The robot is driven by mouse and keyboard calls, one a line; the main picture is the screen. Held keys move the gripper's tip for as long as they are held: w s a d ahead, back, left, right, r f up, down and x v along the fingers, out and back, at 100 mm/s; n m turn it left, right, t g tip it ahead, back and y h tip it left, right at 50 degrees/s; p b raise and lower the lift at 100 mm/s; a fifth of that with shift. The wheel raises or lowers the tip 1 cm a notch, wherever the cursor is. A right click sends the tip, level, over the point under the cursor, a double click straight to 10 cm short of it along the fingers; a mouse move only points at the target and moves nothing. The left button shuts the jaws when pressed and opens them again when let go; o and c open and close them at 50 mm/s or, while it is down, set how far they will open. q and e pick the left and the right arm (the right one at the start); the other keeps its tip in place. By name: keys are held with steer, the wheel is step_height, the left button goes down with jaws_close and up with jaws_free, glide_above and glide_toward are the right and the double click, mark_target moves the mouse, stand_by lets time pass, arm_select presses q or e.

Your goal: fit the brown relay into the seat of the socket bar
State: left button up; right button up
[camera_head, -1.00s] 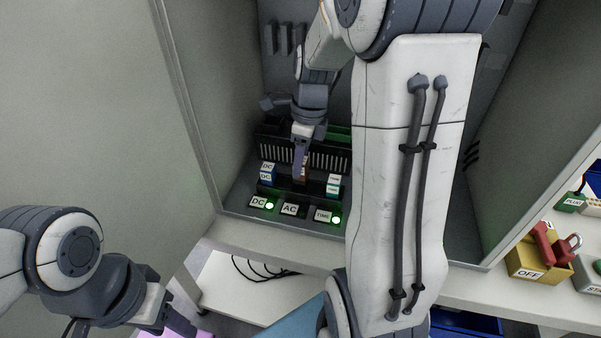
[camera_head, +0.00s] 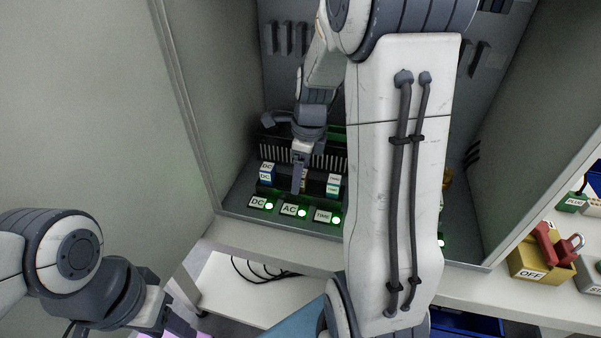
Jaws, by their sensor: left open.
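The socket bar (camera_head: 266,191) stands on the floor of the grey cabinet, with blue-and-white relays labelled DC at its left (camera_head: 267,172) and TIME at its right (camera_head: 333,185). My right gripper (camera_head: 299,185) points down over the bar's middle seat, above the AC label. Only a sliver of the brown relay (camera_head: 305,181) shows beside the finger; the gripper hides the rest, and I cannot tell whether the jaws still grip it. The DC, AC and TIME lamps (camera_head: 302,213) glow green. My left gripper (camera_head: 178,326) is open at the lower left, away from the bar.
A black finned block (camera_head: 270,145) stands behind the bar. The cabinet's left wall (camera_head: 215,110) is close to the bar. A yellow OFF box with a red padlock (camera_head: 540,262) stands outside at the right.

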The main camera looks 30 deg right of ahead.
mark_target(306, 174)
steer(key=shift+r, duration=0.1)
step_height(306, 174, up, 12)
steer(key=s+p, duration=0.1)
steer(key=p, duration=0.1)
steer(key=s+a+f+n, duration=0.1)
steer(key=s+a+n, duration=0.1)
steer(key=a+n, duration=0.6)
steer(key=s+a+f+n, duration=0.1)
steer(key=s+a+n, duration=0.2)
steer(key=a+n, duration=0.4)
steer(key=s+a+f+n, duration=0.2)
steer(key=s+a+n, duration=0.3)
steer(key=n, duration=0.5)
steer(key=s+a+f+n+g, duration=0.1)
steer(key=s+a+n, duration=0.3)
steer(key=s+n, duration=0.4)
steer(key=shift+a+f+n, duration=0.35)
steer(key=shift+f+n, duration=0.3)
steer(key=shift+n, duration=0.35)
steer(key=shift+s, duration=0.1)
